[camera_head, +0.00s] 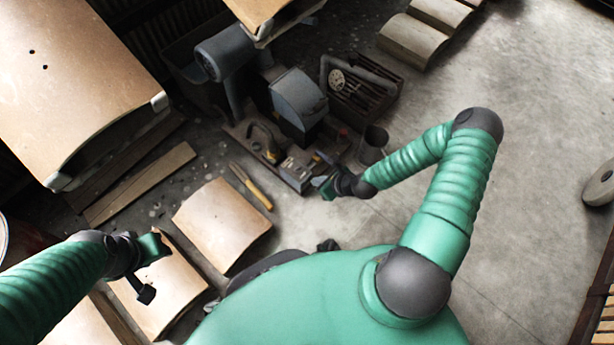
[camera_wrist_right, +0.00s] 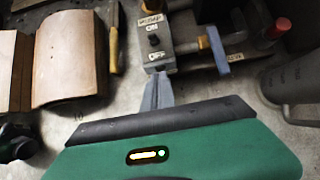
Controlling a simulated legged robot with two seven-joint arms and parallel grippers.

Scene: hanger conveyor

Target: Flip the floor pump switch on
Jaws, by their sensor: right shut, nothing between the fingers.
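The floor pump (camera_head: 300,100) is a dark grey machine on a low base. Its switch box (camera_head: 296,168) sits at the base's near end. In the right wrist view the grey switch box (camera_wrist_right: 165,38) shows "ON" at the far end and "OFF" at the near end. A small black switch knob (camera_wrist_right: 154,40) lies between the labels; which way it is set I cannot tell. My right gripper (camera_wrist_right: 160,80) is shut and empty, its tips just short of the box's OFF end. My left gripper (camera_head: 150,268) hangs over a tan curved panel, its finger opening unclear.
A blue lever (camera_wrist_right: 217,45) and a red knob (camera_wrist_right: 278,28) stand right of the switch. A dark bucket (camera_head: 373,143) is close beside my right gripper. A yellow-handled tool (camera_head: 252,187) and a curved panel (camera_head: 222,222) lie left.

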